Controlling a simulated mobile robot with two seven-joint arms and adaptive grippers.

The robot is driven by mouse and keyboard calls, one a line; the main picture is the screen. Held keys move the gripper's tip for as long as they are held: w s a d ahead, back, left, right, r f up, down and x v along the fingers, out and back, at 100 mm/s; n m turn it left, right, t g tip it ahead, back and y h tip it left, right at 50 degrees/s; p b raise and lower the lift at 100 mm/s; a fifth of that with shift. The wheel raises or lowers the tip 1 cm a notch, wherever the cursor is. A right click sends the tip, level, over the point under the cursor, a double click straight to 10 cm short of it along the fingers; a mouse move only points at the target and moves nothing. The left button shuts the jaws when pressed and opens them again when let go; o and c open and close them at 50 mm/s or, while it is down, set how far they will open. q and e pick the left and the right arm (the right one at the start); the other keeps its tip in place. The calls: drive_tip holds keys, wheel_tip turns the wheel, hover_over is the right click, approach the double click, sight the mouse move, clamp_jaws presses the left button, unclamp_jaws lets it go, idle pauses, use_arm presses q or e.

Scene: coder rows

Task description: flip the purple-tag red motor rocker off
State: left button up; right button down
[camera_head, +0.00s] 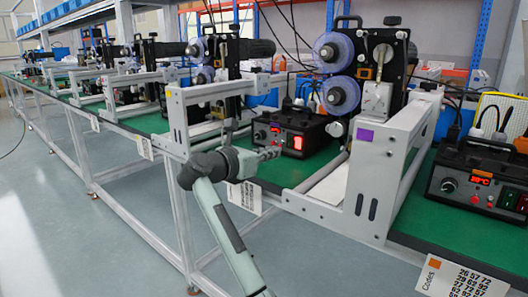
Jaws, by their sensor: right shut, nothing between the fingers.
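A purple tag (365,134) is on the upright of the white machine frame right of centre. Left of that frame, a black control box (272,122) stands on the green bench top. Its front has a small red display, a knob and a brightly lit red rocker (298,143). The tilt of the rocker is too small to tell. My right gripper (279,152) comes up from below, its fingers shut and empty. Its tips point right, just left of and slightly below the rocker in the picture. They cover part of the box's lower front. My left gripper is not in view.
A second black control box (464,160) with a red display and rockers stands at the right. White machine frames (400,150) flank my gripper closely. Code cards hang from the bench (470,252) edge, one with an orange tag. The floor (70,220) at left is clear.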

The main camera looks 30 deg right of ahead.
sight(296, 139)
drive_tip(key=x, duration=0.4)
drive_tip(key=r+p+x, duration=0.1)
drive_tip(key=x, duration=0.1)
drive_tip(key=shift+w+d, duration=0.1)
drive_tip(key=shift+d, duration=0.2)
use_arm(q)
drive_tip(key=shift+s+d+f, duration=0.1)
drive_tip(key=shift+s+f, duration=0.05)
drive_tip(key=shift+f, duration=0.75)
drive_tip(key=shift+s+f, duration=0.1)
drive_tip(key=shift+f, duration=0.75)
use_arm(e)
drive_tip(key=shift+x, duration=0.8)
drive_tip(key=shift+w, duration=0.1)
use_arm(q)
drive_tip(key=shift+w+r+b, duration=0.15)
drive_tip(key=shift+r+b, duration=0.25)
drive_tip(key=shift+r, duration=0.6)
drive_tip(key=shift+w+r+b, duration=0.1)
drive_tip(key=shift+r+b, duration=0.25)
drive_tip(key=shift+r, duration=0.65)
use_arm(e)
drive_tip(key=shift+w+d+r, duration=0.15)
drive_tip(key=shift+d+r, duration=0.25)
drive_tip(key=shift+a, duration=0.1)
